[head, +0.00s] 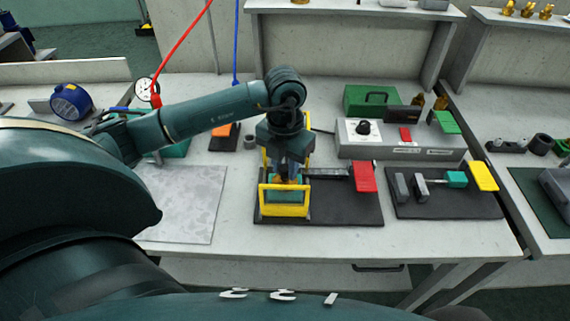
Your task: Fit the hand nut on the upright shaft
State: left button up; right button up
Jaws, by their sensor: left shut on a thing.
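My left gripper (288,176) points down over a green block in a yellow frame (284,209), on a black mat (345,211). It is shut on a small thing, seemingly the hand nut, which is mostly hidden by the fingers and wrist. The upright shaft cannot be made out; the gripper and the yellow frame cover that spot. I cannot tell whether the held thing touches anything below. My right gripper is not in view.
A red plate (366,177) stands at the mat's right. Another dark mat (445,205) holds grey blocks and a yellow plate (484,176). A grey control box (400,140) stands behind. The pale mat (181,202) at left is clear. Red and blue cords hang at back left.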

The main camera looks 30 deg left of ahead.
pick_arm(q)
jog(key=shift+f, duration=0.2)
jog(key=o, duration=0.8)
jog(key=shift+o, duration=0.2)
jog(key=shift+r, duration=0.15)
jog(key=shift+r+p, duration=1.95)
jog(key=shift+r, duration=1)
